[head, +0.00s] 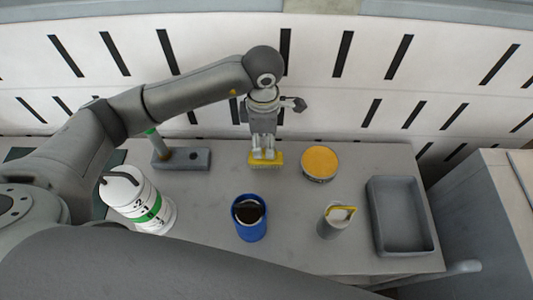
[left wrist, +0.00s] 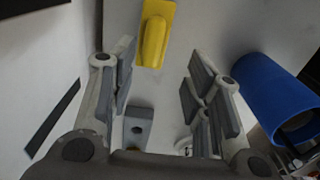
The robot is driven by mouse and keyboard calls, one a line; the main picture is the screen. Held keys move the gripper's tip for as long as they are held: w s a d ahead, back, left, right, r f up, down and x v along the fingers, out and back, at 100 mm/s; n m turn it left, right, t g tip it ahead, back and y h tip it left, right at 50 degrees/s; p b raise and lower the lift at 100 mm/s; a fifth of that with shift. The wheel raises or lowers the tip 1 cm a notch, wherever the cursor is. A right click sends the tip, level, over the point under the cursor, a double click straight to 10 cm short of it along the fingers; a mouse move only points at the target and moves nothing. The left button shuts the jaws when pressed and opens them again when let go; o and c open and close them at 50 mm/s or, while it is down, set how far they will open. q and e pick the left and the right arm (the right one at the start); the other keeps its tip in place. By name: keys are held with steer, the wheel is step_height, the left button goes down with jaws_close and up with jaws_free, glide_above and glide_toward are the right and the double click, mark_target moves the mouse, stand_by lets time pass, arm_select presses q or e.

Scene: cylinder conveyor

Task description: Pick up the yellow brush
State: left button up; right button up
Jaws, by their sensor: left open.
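The yellow brush (head: 272,163) lies on the grey table, near its far edge and left of the middle, in the head view. My left gripper (head: 264,151) points down right over it and hides part of it. In the left wrist view the brush (left wrist: 155,35) shows at the top, ahead of the gap between the fingers. There my left gripper (left wrist: 163,72) is open, with nothing between its fingers. The head view does not show clearly whether the fingers touch the brush. My right gripper is not in view.
A grey block (head: 195,158) with a green-topped post lies left of the brush. An orange-topped round tin (head: 320,162) stands close on its right. A blue container (head: 248,229), white canister (head: 160,214), grey jug (head: 330,224) and grey tray (head: 405,247) stand nearer. The table centre (head: 280,199) is bare.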

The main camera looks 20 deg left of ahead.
arm_select(q)
steer(key=shift+f, duration=0.45)
steer(key=f, duration=0.1)
steer(key=f+p, duration=0.1)
steer(key=f, duration=0.1)
steer(key=w+f, duration=0.1)
steer(key=f, duration=0.1)
steer(key=shift+f, duration=0.2)
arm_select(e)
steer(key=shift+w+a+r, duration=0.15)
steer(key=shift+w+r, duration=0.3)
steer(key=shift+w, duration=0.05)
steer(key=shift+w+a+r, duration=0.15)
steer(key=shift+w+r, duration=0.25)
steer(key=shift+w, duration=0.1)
arm_select(q)
steer(key=shift+c, duration=0.3)
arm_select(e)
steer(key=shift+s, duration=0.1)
arm_select(q)
jaws_close()
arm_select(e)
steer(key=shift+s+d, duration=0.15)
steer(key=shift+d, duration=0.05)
